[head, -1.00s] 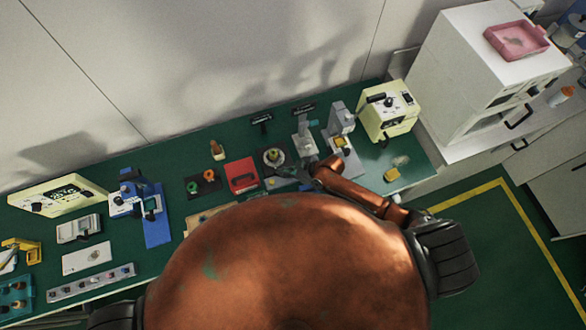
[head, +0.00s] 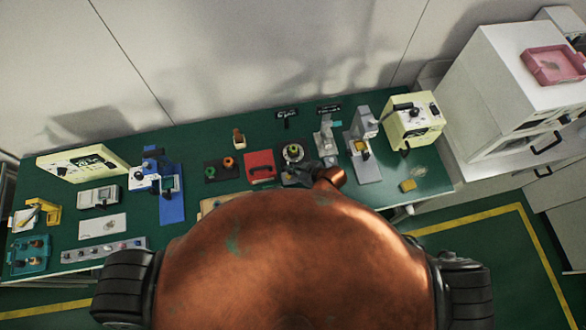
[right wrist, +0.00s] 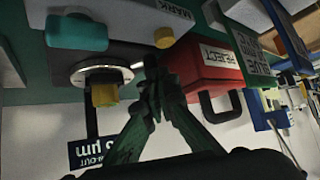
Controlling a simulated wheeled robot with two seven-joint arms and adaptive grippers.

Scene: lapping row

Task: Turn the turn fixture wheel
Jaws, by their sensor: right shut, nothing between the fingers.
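The turn fixture wheel (head: 293,153) shows in the head view as a round silver ring with a yellowish-green centre on a dark base, right of the red box. In the right wrist view the silver ring (right wrist: 112,74) carries a yellow block, with a teal knob (right wrist: 77,32) and a small yellow knob (right wrist: 163,37) nearby. My right gripper (head: 292,178) is just on the near side of the wheel. In the right wrist view its fingers (right wrist: 150,90) are shut and empty beside the ring; whether they touch it I cannot tell. My left gripper is not in view.
The red REJECT box (head: 260,167) stands close left of the wheel; it also shows in the right wrist view (right wrist: 212,68). A grey stand (head: 326,142) is close on the right. The bench is crowded with devices.

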